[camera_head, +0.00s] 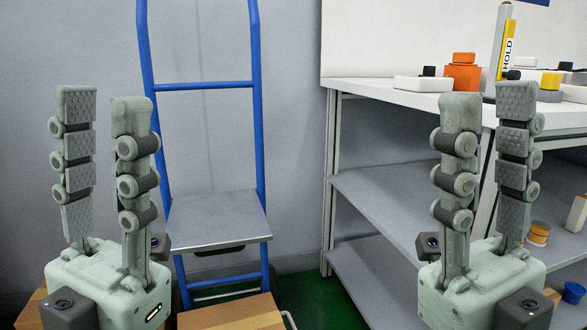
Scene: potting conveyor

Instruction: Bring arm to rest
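My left gripper (104,100) stands upright at the left of the head view, its two jointed fingers pointing up and spread apart with nothing between them. My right gripper (488,100) stands upright at the right in much the same pose, its fingers also apart and empty. Both grippers show at about the same height. The lower parts of both arms are cut off by the bottom edge of the picture.
A blue hand truck (258,130) with a grey plate leans by the back wall. A cardboard box (232,314) is at bottom centre. A grey shelf unit (375,190) stands right, with an orange item (462,76) on top. Green floor (308,296) shows between.

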